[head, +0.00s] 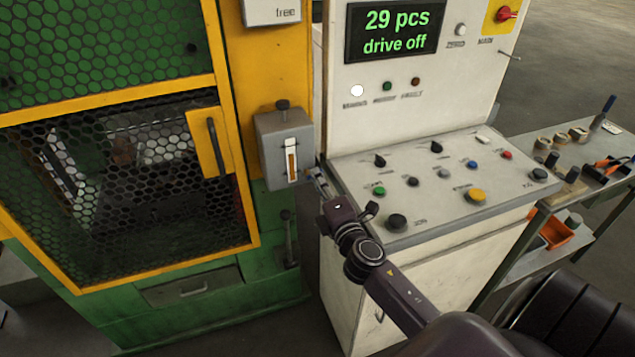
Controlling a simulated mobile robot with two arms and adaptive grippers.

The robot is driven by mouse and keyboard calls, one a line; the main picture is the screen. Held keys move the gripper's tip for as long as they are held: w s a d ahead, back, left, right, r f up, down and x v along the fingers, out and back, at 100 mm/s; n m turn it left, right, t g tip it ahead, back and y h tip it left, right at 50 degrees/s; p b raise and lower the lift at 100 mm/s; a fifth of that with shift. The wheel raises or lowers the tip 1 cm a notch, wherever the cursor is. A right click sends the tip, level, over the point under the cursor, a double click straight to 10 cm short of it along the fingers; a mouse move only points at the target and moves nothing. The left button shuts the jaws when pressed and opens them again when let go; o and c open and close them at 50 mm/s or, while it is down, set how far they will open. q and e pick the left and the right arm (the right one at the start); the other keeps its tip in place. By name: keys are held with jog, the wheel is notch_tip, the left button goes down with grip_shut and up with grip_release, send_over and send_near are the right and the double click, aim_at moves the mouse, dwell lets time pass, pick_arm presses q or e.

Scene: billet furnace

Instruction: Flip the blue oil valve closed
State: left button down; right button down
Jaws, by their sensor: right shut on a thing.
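The grey oil box (270,150) with an upright amber sight glass is fixed to the yellow post of the machine. A small bluish piece, which looks like the handle of the blue oil valve (315,177), shows at the lower right of this box. My right gripper (318,186) reaches up to it from below right and is shut on it. The fingers and wrist hide most of the valve, so its exact angle cannot be told. My left gripper is not in view.
The control console (440,190) with knobs and buttons stands close to the right of my gripper; its display (395,30) reads "29 pcs drive off". The green machine's mesh door (120,190) is at left. A tool bench (590,160) stands at far right.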

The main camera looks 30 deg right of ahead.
jog(key=shift+f+m+b, duration=0.25)
jog(key=shift+m+b, duration=0.05)
jog(key=shift+m, duration=0.7)
jog(key=c, duration=2.1)
grip_release()
jog(key=shift+s, duration=0.1)
jog(key=v, duration=1.2)
jog(key=shift+r, duration=0.1)
